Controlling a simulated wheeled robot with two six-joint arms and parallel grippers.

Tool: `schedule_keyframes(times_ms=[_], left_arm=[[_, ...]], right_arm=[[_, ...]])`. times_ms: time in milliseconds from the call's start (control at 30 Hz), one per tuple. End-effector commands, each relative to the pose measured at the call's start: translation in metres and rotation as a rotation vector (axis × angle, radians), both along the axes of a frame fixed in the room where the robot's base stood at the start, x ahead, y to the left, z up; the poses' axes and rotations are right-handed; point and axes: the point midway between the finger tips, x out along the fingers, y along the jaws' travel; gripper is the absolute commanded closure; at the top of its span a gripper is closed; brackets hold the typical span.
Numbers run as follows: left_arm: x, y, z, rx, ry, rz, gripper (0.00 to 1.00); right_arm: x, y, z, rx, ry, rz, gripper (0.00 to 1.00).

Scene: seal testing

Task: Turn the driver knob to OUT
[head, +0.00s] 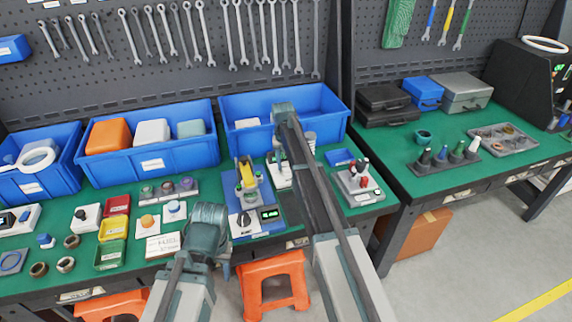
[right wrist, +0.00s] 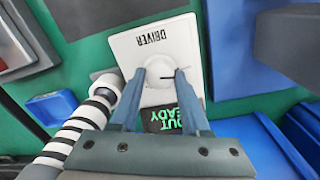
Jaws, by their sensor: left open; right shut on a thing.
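The driver (right wrist: 155,42) is a white box, seen upside down in the right wrist view, with a round white knob (right wrist: 160,72). A dark mark on the knob points to the right of that picture. Its small display (right wrist: 172,119) shows green text reading OUT and READY, partly covered by my fingers. My right gripper (right wrist: 165,85) is shut on the knob. In the head view the driver (head: 281,176) stands on the green bench, partly hidden by my right arm. My left gripper (head: 207,222) is open and empty, low in front of the bench's small parts; its fingertips are hardly visible.
A blue-based tester (head: 245,222) with a yellow part stands left of the driver. A blue bin (head: 235,137) is behind it. In the right wrist view a black-and-white ringed cylinder (right wrist: 85,125) stands close beside the fingers.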

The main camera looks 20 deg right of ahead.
Motion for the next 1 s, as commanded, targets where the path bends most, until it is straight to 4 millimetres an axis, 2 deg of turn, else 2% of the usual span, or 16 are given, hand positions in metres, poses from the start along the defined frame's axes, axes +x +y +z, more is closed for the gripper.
schedule_keyframes(times_ms=[167,200,367,767,1000], left_arm=[[0.000,0.000,0.000,0.000,0.000,0.000,0.50],[0.000,0.000,0.000,0.000,0.000,0.000,0.50],[0.000,0.000,0.000,0.000,0.000,0.000,0.50],[0.000,0.000,0.003,0.000,0.000,0.000,0.50],[0.000,0.000,0.022,0.000,0.000,0.000,0.50]], right_arm=[[0.000,0.000,0.000,-0.001,0.000,0.002,1.00],[0.000,0.000,0.000,-0.001,0.000,0.002,0.52],[0.000,0.000,0.000,-0.001,0.000,0.001,0.24],[0.000,0.000,0.003,0.000,0.000,0.000,0.24],[0.000,0.001,0.022,0.000,0.000,0.000,0.24]])
